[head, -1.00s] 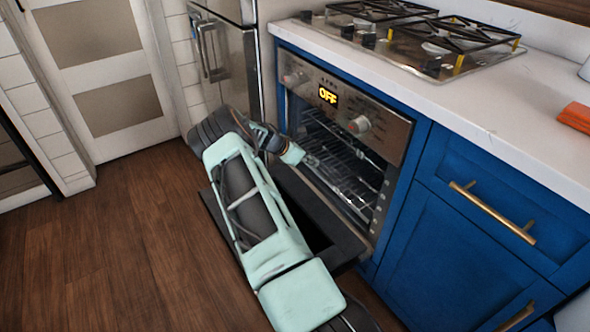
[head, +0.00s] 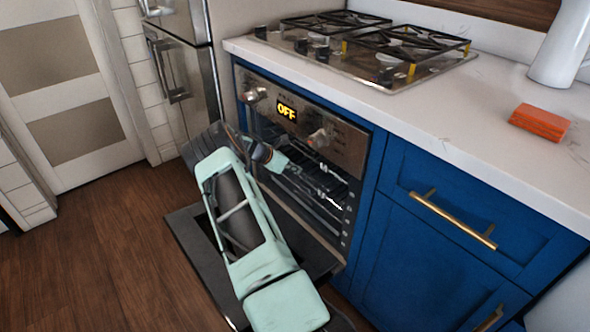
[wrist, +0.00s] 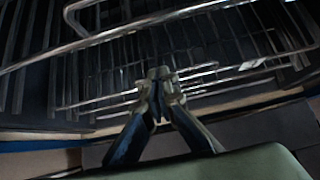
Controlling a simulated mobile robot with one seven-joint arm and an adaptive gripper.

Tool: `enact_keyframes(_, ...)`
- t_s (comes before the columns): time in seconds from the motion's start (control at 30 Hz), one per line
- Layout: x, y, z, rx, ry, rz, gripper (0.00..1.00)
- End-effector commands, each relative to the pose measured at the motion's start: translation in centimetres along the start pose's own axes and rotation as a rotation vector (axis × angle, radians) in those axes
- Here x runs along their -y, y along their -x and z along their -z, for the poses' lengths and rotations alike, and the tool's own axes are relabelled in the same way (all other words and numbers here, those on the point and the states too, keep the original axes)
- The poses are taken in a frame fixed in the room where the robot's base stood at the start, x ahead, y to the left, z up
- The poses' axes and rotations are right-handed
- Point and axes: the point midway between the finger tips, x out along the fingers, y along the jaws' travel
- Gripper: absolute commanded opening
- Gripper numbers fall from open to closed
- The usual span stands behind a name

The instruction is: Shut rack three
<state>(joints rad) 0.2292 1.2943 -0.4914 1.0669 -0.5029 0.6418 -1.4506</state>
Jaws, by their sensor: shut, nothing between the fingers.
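The oven (head: 347,150) stands open, with its dark door (head: 190,222) folded down flat. Wire racks (head: 325,188) show inside the oven cavity in the head view. In the wrist view, the bright front rail of one rack (wrist: 110,34) crosses the top, with more rack wires (wrist: 205,82) behind my fingers. I cannot tell which rack is the third. My gripper (wrist: 160,75) is shut and empty, at the oven opening in front of the rack wires. I cannot tell whether it touches them. My forearm hides part of the door and cavity.
Blue cabinets with a brass handle (head: 452,220) adjoin the oven on the right. A gas hob (head: 365,50), an orange sponge (head: 540,122) and a white pitcher (head: 563,45) are on the counter. A steel fridge (head: 185,75) stands left. Wooden floor (head: 95,255) is clear at left.

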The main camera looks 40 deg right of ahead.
Motion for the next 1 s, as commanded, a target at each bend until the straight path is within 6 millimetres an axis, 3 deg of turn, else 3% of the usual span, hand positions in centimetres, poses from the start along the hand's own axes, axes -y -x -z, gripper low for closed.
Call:
enact_keyframes(0.2,0.0,0.2,0.2,-0.001,0.000,0.000,0.00)
enact_keyframes(0.37,-0.2,1.8,0.9,-0.002,0.001,0.000,0.00)
enact_keyframes(0.47,-0.4,3.4,1.7,-0.002,0.001,0.000,0.00)
enact_keyframes(0.6,-0.4,7.0,1.3,-0.001,-0.002,0.000,0.00)
enact_keyframes(0.8,-0.3,10.8,1.4,-0.001,-0.003,0.001,0.00)
enact_keyframes(1.0,-0.3,12.6,1.6,0.000,-0.003,0.003,0.00)
